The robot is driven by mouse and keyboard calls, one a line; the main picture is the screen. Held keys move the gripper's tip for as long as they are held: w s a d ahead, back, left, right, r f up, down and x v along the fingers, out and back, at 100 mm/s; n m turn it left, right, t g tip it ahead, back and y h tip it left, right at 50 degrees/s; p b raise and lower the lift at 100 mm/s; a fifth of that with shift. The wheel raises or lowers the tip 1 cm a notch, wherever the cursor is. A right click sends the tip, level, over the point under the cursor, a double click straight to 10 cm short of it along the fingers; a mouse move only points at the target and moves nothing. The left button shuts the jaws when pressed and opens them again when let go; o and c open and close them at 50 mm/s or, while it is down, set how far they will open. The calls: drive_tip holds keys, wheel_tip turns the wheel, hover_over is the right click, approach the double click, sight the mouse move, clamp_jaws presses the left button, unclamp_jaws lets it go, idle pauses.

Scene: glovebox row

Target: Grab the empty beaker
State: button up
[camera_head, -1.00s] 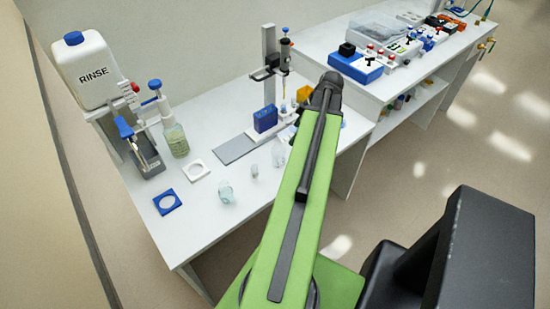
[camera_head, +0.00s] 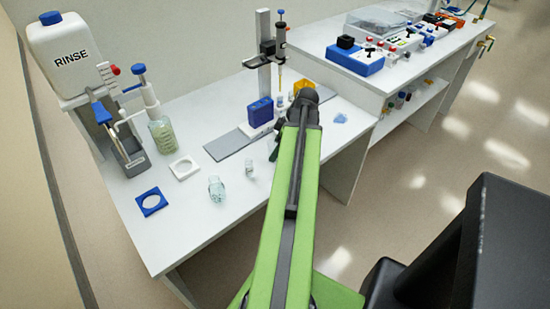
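Several clear glass vessels stand on the white bench. A pale bluish-green one (camera_head: 217,188) is at the front, and a small clear one (camera_head: 250,168) is to its right. Another clear vessel (camera_head: 271,143) is partly hidden beside my arm. I cannot tell for sure which is the empty beaker. My green arm reaches over the bench, and its dark joint hides most of my gripper. A dark piece, likely part of my gripper (camera_head: 274,154), shows at the arm's left edge, close to the partly hidden vessel. Its fingers cannot be made out.
A stand (camera_head: 264,75) with a blue block (camera_head: 260,111) is behind.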

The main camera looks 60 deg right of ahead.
drive_tip(key=b+x, duration=0.1)
drive_tip(key=x, duration=0.1)
drive_tip(key=shift+f, duration=0.3)
drive_tip(key=shift+r, duration=0.15)
drive_tip(key=c, duration=1.4)
drive_tip(key=shift+r, duration=0.1)
drive_tip(key=r+p, duration=0.5)
drive_tip(key=shift+s+r, duration=0.1)
drive_tip(key=shift+s, duration=0.25)
drive_tip(key=s+r+p, duration=0.2)
drive_tip(key=s, duration=0.1)
drive_tip(key=s+d+r+p, duration=0.1)
drive_tip(key=s+p, duration=0.1)
drive_tip(key=s, duration=0.2)
drive_tip(key=s+r+p, duration=0.2)
drive_tip(key=s, duration=0.1)
drive_tip(key=shift+s+d+r, duration=0.15)
drive_tip(key=shift+s+r, duration=0.2)
drive_tip(key=shift+s, duration=0.05)
